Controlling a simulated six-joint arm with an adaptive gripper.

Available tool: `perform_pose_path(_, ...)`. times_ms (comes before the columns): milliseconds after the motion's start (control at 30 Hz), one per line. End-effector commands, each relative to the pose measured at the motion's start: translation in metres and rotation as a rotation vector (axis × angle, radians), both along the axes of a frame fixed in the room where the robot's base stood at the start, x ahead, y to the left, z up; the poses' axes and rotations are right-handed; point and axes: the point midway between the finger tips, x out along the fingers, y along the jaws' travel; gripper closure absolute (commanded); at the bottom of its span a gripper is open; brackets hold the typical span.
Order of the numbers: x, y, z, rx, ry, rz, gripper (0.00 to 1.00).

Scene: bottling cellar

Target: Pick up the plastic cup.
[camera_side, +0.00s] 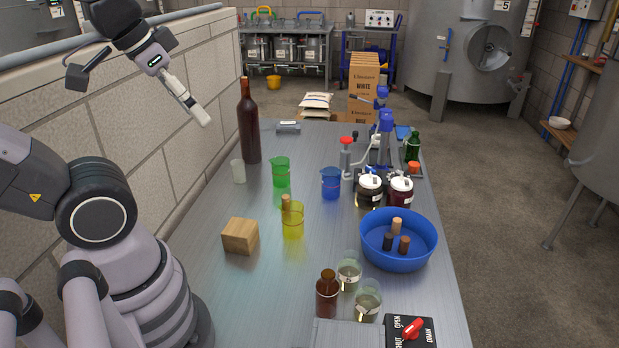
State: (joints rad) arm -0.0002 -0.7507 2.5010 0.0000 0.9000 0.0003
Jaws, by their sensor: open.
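A small translucent whitish cup (238,171), which looks like plastic, stands upright near the left edge of the steel table, left of a green beaker (281,174) and in front of a tall dark bottle (249,125). My gripper (193,108) is up at the upper left, in front of the block wall, tilted down to the right. It is open and empty, above and to the left of the cup, well apart from it. The gap between its fingers is hard to see from this side.
A yellow beaker (293,222) with a cork, a wooden block (240,236) and a blue beaker (331,184) stand nearby. A blue basin (398,263) holds corks. The table's left front is bare.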

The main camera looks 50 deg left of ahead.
Motion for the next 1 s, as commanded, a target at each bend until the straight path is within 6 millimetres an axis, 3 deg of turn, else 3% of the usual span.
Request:
perform_pose_path(367,0.0,0.0,0.0,0.0,0.0,0.0,0.5)
perform_pose_path(600,0.0,0.0,0.0,0.0,0.0,0.0,0.21)
perform_pose_path(900,0.001,0.0,0.0,0.0,-0.001,0.001,0.21)
perform_pose_path(1000,0.013,0.004,-0.001,0.003,-0.009,0.018,0.21)
